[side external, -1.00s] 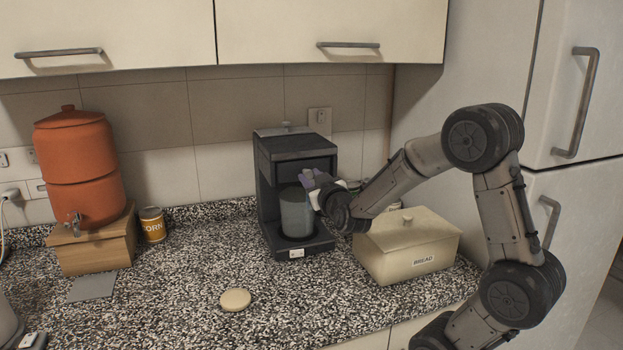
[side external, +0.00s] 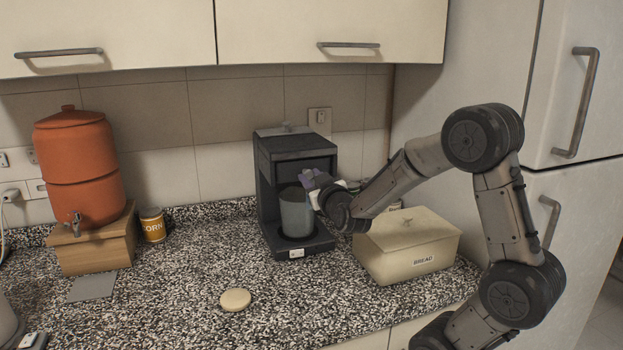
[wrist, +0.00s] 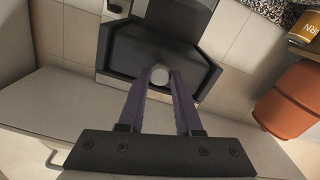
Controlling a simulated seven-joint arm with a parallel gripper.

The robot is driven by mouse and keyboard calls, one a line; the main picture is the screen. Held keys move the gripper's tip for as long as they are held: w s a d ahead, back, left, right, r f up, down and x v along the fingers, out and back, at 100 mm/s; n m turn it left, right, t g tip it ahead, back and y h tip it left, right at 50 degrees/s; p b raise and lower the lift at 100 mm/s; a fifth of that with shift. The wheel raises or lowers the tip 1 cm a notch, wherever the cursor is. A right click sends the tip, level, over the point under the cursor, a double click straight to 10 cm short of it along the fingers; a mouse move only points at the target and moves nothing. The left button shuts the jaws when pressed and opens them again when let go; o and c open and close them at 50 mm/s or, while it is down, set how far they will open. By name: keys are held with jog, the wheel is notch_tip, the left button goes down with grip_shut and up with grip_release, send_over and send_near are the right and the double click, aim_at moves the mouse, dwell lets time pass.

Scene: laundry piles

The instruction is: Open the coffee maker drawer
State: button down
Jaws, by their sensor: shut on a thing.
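The black coffee maker (side external: 265,185) stands on the counter against the tiled wall. A grey carafe (side external: 296,212) sits upright in its lower bay. My gripper (side external: 309,180), with purple fingers, is at the machine's front, just above and right of the carafe. In the wrist view my gripper (wrist: 160,76) has its fingertips closed around a small pale round knob (wrist: 160,74), in front of the coffee maker's dark front panel (wrist: 125,62). Whether the knob belongs to the drawer is hard to tell. The side view does not show the grip clearly.
A bread box (side external: 415,245) stands right of the coffee maker, close under my arm. An orange dispenser (side external: 80,170) and corn can (side external: 153,225) are at left. Cupboards (side external: 330,25) hang above.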

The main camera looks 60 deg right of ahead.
dwell(0.3)
jog(key=v, duration=1)
jog(key=shift+r, duration=0.1)
jog(key=c, duration=0.6)
grip_release()
